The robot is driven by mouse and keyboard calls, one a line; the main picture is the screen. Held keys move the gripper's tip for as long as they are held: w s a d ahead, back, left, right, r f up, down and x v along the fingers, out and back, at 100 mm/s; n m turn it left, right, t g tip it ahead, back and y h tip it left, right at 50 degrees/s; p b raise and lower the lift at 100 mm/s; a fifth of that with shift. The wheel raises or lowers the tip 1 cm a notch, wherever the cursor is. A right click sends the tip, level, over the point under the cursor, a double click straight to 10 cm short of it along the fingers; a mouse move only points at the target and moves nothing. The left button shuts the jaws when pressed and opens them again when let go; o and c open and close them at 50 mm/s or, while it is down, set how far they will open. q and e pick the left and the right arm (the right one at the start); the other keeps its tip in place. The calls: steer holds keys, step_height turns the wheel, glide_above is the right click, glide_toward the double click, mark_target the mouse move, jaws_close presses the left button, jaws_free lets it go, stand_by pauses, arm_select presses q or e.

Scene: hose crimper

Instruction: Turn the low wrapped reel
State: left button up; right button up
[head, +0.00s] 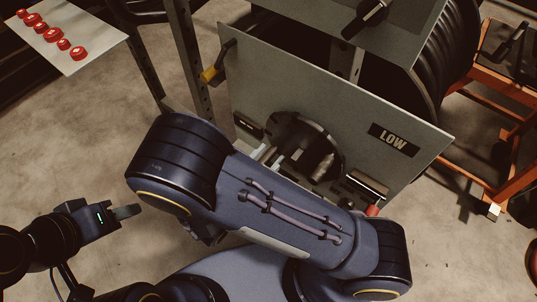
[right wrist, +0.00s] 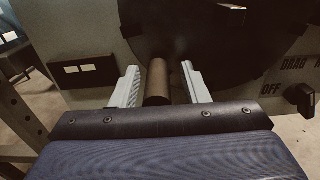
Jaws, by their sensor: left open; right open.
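The low reel shows as a dark round disc (head: 318,138) set in the grey panel marked LOW (head: 391,138); it fills the upper part of the right wrist view (right wrist: 215,35). My forearm hides the panel's lower part in the head view. A brown cylindrical handle (right wrist: 157,84) stands out in front of the disc. My right gripper (right wrist: 160,67) is open, its two pale fingers on either side of the handle, with a visible gap at each side. My left gripper (head: 118,212) is open and empty over the floor, well to the left of the panel.
A knob (right wrist: 300,98) beside DRAG and OFF lettering is right of the disc. An upper panel (head: 400,20) stands above, an orange frame (head: 490,100) at right. A board with red buttons (head: 68,45) is upper left.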

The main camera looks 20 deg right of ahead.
steer(key=p+v, duration=0.1)
steer(key=v, duration=0.6)
steer(key=shift+s+a, duration=0.1)
steer(key=shift+m, duration=0.3)
steer(key=b+x, duration=0.5)
steer(key=x, duration=0.2)
steer(key=shift+w, duration=0.2)
jaws_close()
